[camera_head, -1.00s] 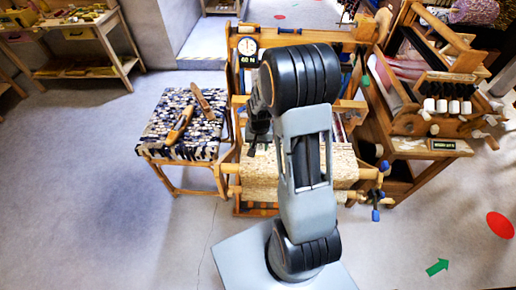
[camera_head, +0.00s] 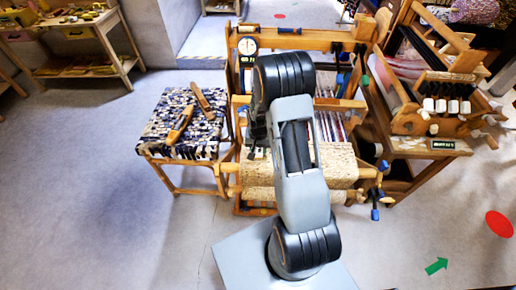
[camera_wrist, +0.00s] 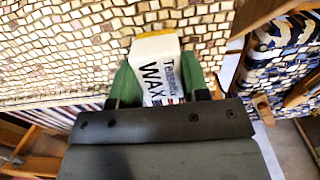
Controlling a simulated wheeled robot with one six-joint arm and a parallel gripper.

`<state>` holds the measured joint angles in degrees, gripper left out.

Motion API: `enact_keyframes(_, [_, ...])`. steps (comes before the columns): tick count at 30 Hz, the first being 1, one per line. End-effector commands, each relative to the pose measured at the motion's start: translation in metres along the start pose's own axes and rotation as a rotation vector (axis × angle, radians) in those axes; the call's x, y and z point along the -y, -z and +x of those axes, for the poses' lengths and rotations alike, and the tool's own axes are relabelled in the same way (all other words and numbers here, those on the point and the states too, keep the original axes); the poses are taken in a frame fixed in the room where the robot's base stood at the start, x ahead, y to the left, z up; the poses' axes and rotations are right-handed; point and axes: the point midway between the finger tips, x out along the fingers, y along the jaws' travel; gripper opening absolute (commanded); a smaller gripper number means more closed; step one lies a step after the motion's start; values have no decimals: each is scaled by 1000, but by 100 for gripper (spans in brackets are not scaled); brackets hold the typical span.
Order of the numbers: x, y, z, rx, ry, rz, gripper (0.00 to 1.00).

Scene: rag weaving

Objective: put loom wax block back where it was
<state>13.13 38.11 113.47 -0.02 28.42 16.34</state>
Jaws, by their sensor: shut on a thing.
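The loom wax block (camera_wrist: 156,48) is a white block with dark "WAX" lettering in the wrist view. My gripper (camera_wrist: 158,78) is shut on it, with a green finger on each side. The block's lower part is hidden behind the gripper body. Beige woven cloth (camera_wrist: 60,45) on the loom lies beyond the block; I cannot tell the gap between them. In the head view my gripper (camera_head: 255,138) is a dark shape at the loom's left side, and the block cannot be made out there.
The wooden loom (camera_head: 300,40) stands behind my arm, with a round dial (camera_head: 247,46) at its upper left. A bench with a blue-white woven seat (camera_head: 160,120) stands left, holding two wooden shuttles (camera_head: 180,124). A wooden rack (camera_head: 425,147) stands right. The left floor is clear.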

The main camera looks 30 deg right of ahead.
Motion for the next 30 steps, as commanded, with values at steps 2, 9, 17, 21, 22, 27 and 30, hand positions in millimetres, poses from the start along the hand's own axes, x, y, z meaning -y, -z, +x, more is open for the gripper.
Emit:
enact_keyframes(2, [0,0,0,0,0,0,16])
enact_keyframes(9, [0,0,3,0,0,0,52])
enact_keyframes(17, [0,0,3,1,0,0,68])
enact_keyframes(21, [0,0,2,1,0,0,68])
enact_keyframes(22, [0,0,1,0,0,0,68])
enact_keyframes(27, [0,1,-15,-3,1,0,68])
enact_keyframes(30, [0,1,-33,-5,1,0,68])
